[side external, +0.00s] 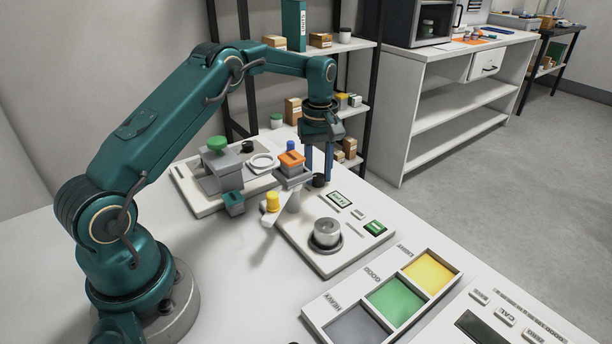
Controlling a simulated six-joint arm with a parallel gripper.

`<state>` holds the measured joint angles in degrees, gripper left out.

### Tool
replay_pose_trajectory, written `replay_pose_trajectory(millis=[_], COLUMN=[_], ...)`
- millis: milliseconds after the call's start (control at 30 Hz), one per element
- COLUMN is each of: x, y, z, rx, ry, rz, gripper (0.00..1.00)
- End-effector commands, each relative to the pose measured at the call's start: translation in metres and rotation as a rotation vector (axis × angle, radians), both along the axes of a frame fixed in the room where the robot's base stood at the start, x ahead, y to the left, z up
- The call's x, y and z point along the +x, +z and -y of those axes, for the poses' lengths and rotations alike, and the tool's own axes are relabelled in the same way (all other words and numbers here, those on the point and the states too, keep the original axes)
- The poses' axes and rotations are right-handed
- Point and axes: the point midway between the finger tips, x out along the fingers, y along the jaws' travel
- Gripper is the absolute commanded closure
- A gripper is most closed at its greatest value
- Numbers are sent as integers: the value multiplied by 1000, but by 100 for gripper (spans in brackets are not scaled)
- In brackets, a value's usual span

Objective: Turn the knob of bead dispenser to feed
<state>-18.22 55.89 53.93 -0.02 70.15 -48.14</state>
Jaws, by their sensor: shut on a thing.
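The bead dispenser looks to be the white base plate (352,240) in the middle of the table, with a grey post and hopper topped by an orange block (291,160). A small black knob (319,181) stands at its back edge, right of the hopper. My gripper (319,178) points straight down with its two blue fingers on either side of this knob, shut on it. The fingertips partly hide the knob, and its pointer or setting cannot be made out. A metal cup (326,233) sits on the front of the plate, apart from my gripper.
A second station (190,201) with a green-capped grey block stands behind left. A yellow knob (272,202) is near the hopper. A sorting tray (313,317) with grey, green and yellow compartments lies in front. Shelves (361,108) stand behind my gripper.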

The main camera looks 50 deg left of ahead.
Motion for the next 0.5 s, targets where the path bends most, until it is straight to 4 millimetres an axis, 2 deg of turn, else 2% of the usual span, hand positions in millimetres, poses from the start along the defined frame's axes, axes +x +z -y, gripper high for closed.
replay_pose_trajectory(millis=[267, 500], x=[0, 0], y=[1, 1], z=[0, -1], rx=[0, 1], ry=[-123, -330], rz=[-1, -1], gripper=[100, 100])
